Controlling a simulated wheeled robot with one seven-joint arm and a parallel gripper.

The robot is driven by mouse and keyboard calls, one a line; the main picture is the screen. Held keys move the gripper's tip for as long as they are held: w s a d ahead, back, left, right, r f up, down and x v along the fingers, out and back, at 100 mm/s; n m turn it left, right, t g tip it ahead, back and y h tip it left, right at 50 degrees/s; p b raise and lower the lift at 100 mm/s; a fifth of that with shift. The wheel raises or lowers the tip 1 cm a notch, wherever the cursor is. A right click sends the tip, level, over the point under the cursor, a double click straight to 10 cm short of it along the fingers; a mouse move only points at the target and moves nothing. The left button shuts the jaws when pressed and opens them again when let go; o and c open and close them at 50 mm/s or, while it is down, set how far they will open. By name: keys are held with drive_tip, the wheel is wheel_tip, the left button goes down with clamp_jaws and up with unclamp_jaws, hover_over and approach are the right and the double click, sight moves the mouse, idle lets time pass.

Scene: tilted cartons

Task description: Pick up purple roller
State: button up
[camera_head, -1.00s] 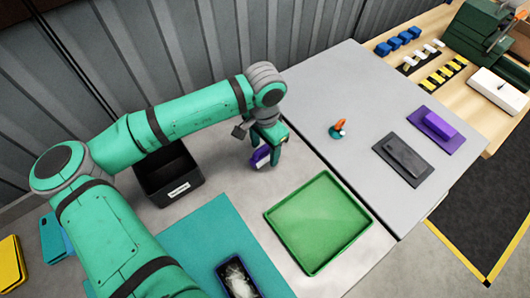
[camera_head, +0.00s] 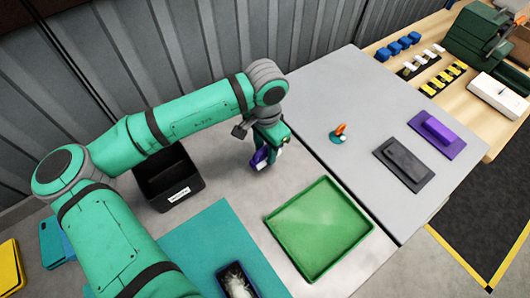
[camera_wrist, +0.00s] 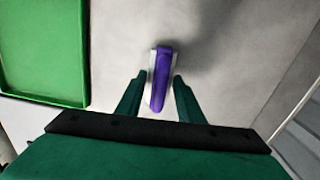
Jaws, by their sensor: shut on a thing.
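The purple roller (camera_head: 259,157) is a small purple piece with white parts, between the fingers of my gripper (camera_head: 266,150) in the head view. In the wrist view the purple roller (camera_wrist: 161,72) lies lengthwise between the two dark green fingertips of my gripper (camera_wrist: 157,82), with white showing along its sides. My gripper is shut on it. The fingers hide part of the roller in the head view. I cannot tell whether it still touches the grey table.
A green tray (camera_head: 318,259) is to the right and nearer. A black bin (camera_head: 177,197) is to the left. A teal mat (camera_head: 205,245) with a dark blue box (camera_head: 222,274) lies in front. An orange-handled tool (camera_head: 340,130) stands on the right-hand table.

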drive_tip(key=s+a+r, duration=0.2)
drive_tip(key=s+r, duration=0.9)
drive_tip(key=s, duration=0.3)
drive_tip(key=shift+a, duration=0.2)
drive_tip(key=shift+w, duration=0.1)
